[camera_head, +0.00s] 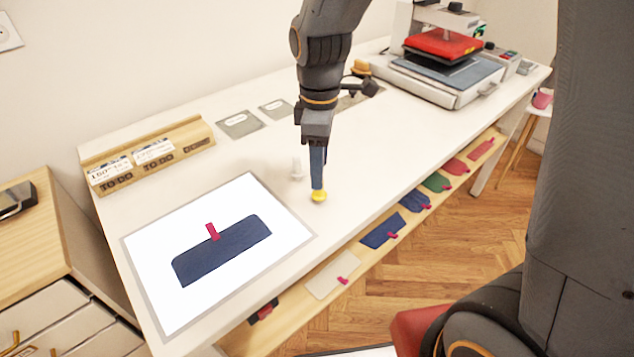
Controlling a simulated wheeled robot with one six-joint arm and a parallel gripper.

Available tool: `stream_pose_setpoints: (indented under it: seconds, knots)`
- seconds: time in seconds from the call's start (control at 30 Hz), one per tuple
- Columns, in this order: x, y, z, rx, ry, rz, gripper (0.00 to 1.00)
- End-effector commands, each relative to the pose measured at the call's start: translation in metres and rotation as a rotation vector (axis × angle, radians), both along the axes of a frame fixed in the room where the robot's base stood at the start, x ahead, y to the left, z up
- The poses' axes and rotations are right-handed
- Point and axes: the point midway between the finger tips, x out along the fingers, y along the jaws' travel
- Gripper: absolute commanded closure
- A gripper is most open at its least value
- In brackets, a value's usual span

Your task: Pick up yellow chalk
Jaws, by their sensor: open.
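The yellow chalk (319,197) is a small rounded yellow piece on the white table, right of the lit white panel. My gripper (317,184) points straight down right above it, with its blue fingers at the top of the chalk. The fingers line up one behind the other, so the gap between them is hidden. The gripper is open, and I cannot tell whether it touches the chalk. A small whitish piece (296,169) stands just left of the fingers.
A dark blue fabric piece with a red tab (222,250) lies on the white panel (150,258). A wooden card holder (148,158) stands at the back left. A red heat press (443,45) stands at the far right. A lower shelf (300,308) holds several coloured pieces.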

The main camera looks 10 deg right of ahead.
Motion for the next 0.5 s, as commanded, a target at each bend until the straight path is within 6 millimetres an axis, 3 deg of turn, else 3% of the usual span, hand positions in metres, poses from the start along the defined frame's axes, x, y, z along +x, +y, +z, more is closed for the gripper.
stream_pose_setpoints:
  seconds: [0.5]
  knots:
    - [-0.004, 0.003, -0.054, 0.000, 0.002, -0.007, 0.50]
